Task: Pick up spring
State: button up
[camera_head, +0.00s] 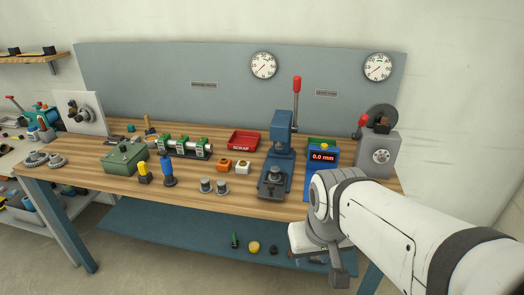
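I cannot make out a spring for certain; the small parts on the wooden workbench (80,166) are too small to tell apart. Two short silver cylindrical parts (206,185) stand near the bench's front edge, and their detail is unclear. My white arm comes in from the right, and its wrist hangs in front of the bench's front right edge. My gripper (338,272) points downward below the wrist, apart from the parts on the bench top. Its fingers are mostly hidden, and I see nothing held in it.
A blue press (279,150) with a red-tipped lever stands right of centre, beside a blue display box (321,158) reading 0.0 mm. Small items rest on the lower shelf (180,240).

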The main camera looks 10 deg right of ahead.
aim_at(275, 177)
jog(key=u, duration=0.05)
jog(key=i, duration=1)
jog(key=z, duration=0.05)
